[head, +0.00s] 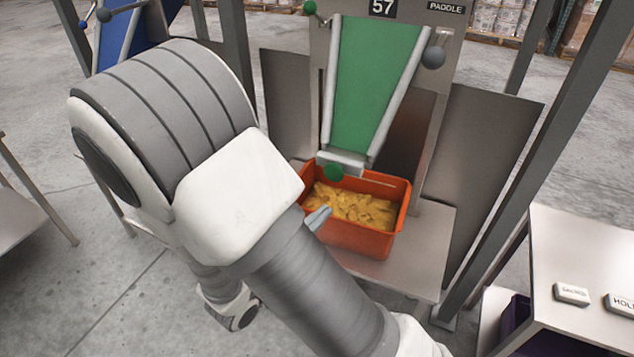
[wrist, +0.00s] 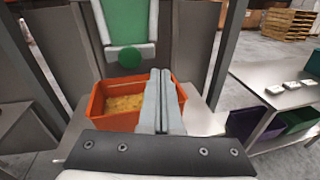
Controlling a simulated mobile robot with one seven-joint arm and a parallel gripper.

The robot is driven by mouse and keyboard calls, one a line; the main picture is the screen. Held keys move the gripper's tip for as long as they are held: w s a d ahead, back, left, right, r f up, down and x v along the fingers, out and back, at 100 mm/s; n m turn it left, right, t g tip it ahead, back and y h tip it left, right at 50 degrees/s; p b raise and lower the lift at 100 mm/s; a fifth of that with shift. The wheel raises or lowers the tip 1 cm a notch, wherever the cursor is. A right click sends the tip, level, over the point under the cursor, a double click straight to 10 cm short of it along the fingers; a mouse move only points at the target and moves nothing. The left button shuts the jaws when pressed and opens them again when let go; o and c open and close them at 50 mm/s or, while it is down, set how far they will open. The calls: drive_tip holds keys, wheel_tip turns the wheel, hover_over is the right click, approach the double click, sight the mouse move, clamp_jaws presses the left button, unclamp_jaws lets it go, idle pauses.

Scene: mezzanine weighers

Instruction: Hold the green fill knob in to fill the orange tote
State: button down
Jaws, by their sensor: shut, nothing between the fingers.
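The orange tote (head: 357,240) stands on a metal shelf under the green chute, with yellow pieces inside below its rim. It also shows behind my fingers in the wrist view (wrist: 98,106). A round green knob (head: 333,172) sits at the chute's lower lip, above the tote's back edge; it also shows in the wrist view (wrist: 130,58). My gripper (head: 318,216) is shut and empty, at the tote's near left side in the head view. In the wrist view my fingertips (wrist: 160,74) appear below and right of the knob, apart from it. My arm hides part of the station.
The green chute (head: 372,75) bears a 57 plate, with another green knob (head: 309,7) at top left and a grey knob (head: 433,57) at right. Grey posts and side panels flank it. A side table (head: 560,240) with small label blocks stands at right.

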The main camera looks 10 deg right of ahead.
sight(333, 173)
drive_tip(key=a+f+n+t, duration=0.1)
drive_tip(key=a+f+n+t+y, duration=0.1)
drive_tip(key=a, duration=0.1)
drive_tip(key=a+n+y, duration=0.1)
drive_tip(key=shift+w+a+f+t+b, duration=0.15)
drive_tip(key=shift+w+f+t+b, duration=0.15)
drive_tip(key=shift+f+t, duration=0.1)
drive_tip(key=x, duration=1.4)
drive_tip(key=shift+f, duration=0.15)
drive_tip(key=x, duration=0.3)
drive_tip(key=shift+w+d, duration=0.15)
drive_tip(key=shift+d, duration=0.05)
drive_tip(key=shift+w+d+r, duration=0.1)
drive_tip(key=shift+d+r, duration=0.05)
drive_tip(key=shift+r, duration=0.15)
idle(3.0)
idle(0.5)
